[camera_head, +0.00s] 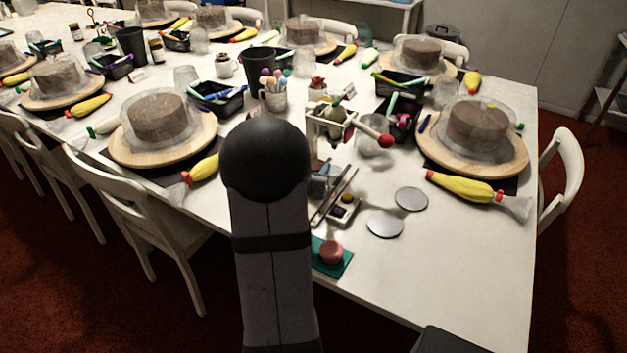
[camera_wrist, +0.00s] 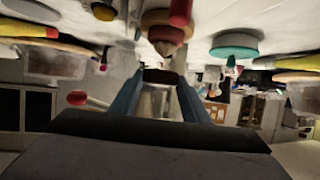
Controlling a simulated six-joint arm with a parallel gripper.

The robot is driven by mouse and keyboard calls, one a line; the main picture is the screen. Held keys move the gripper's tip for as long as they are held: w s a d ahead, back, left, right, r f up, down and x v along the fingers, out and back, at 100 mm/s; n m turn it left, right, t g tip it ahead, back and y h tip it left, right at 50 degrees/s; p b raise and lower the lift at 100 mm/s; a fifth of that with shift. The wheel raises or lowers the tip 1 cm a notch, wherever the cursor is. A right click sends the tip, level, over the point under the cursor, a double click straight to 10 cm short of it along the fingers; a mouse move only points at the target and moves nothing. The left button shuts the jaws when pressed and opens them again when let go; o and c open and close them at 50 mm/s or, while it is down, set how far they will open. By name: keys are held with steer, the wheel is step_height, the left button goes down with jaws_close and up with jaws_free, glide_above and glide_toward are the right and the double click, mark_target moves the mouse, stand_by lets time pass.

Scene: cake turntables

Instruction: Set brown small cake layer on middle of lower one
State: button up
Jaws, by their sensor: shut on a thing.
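My gripper shows in the wrist view (camera_wrist: 160,88) as two blue fingers, shut on a small dark brown piece (camera_wrist: 163,76) at their tips, which appears to be the small cake layer. In the head view my arm hides much of the gripper. Its blue-grey part (camera_head: 320,183) is over the table right of my arm's black joint. Large brown cake layers sit on round wooden turntables with clear film around them, one at right (camera_head: 478,124) and one at left (camera_head: 158,117). I cannot tell which layer is the lower one.
The front right table is clear.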

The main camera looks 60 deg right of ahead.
steer(key=shift+f, duration=1.9)
steer(key=shift+f+b, duration=0.15)
steer(key=shift+b, duration=0.2)
steer(key=o, duration=1)
steer(key=shift+r, duration=0.2)
steer(key=shift+v, duration=3.75)
steer(key=shift+f, duration=0.1)
